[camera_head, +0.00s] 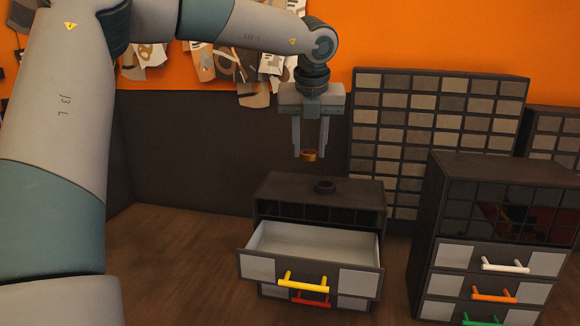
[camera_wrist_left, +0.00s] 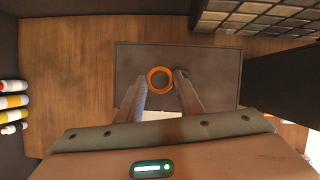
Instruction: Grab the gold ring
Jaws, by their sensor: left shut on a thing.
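The gold ring (camera_head: 309,155) is between the fingertips of my left gripper (camera_head: 310,152), which is shut on it. It hangs above the top of the small dark cabinet (camera_head: 285,186), clear of that surface. In the left wrist view the ring (camera_wrist_left: 160,69) looks orange and sits at the tips of the two fingers (camera_wrist_left: 160,80). A dark ring (camera_head: 325,188) lies on the cabinet top, below and slightly right of the gold ring. My right gripper is not in view.
The cabinet's drawer (camera_head: 258,265) with a yellow handle (camera_head: 305,284) is pulled open and looks empty. A second cabinet (camera_head: 480,165) with coloured handles stands to the right. A tall rack of small drawers (camera_head: 425,128) stands behind. Open wooden floor (camera_head: 180,250) lies to the left.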

